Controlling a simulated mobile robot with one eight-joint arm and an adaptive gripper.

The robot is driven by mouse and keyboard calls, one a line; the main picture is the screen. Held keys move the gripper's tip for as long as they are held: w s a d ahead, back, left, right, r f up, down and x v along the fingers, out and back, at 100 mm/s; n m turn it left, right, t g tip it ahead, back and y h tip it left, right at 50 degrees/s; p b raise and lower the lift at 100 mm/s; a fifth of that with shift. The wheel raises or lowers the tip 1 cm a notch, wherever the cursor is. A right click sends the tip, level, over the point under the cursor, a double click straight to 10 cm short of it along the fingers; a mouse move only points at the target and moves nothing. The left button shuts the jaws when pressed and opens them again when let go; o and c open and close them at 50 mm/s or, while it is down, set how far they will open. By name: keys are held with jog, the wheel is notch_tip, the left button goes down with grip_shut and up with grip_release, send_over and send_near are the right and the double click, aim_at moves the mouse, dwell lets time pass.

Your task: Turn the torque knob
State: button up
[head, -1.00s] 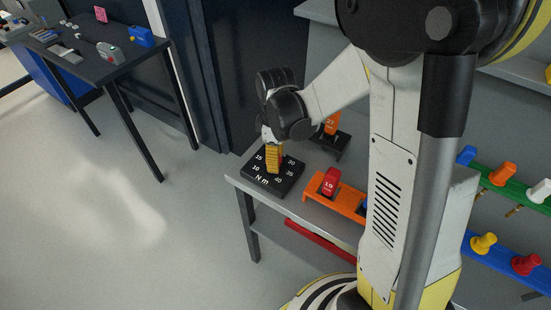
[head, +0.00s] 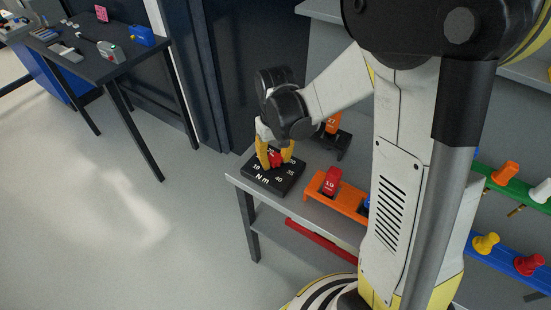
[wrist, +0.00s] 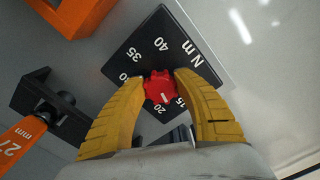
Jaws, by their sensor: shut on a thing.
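The red torque knob (wrist: 160,88) sits on a black dial plate (wrist: 168,45) marked "N m" with white numbers. A white mark on the knob faces the side near "20" in the wrist view. My gripper (wrist: 160,86) has its two yellow fingers shut on the knob, one on each side. In the head view the plate (head: 270,181) lies at the left end of the grey bench, and the red knob (head: 276,158) shows between the fingers of my gripper (head: 275,160). Part of the number ring is hidden by the fingers.
An orange holder (head: 347,202) with a red tool marked 19 (head: 331,182) stands right of the plate. A black holder with an orange tool marked 27 (wrist: 18,142) is behind it. The grey bench (head: 240,187) ends close to the plate's left.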

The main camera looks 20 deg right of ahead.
aim_at(274, 158)
jog(key=m, duration=0.5)
jog(key=shift+a+m, duration=0.15)
jog(key=shift+m, duration=0.15)
dwell(0.4)
jog(key=o, duration=1.2)
notch_tip(274, 158, up, 12)
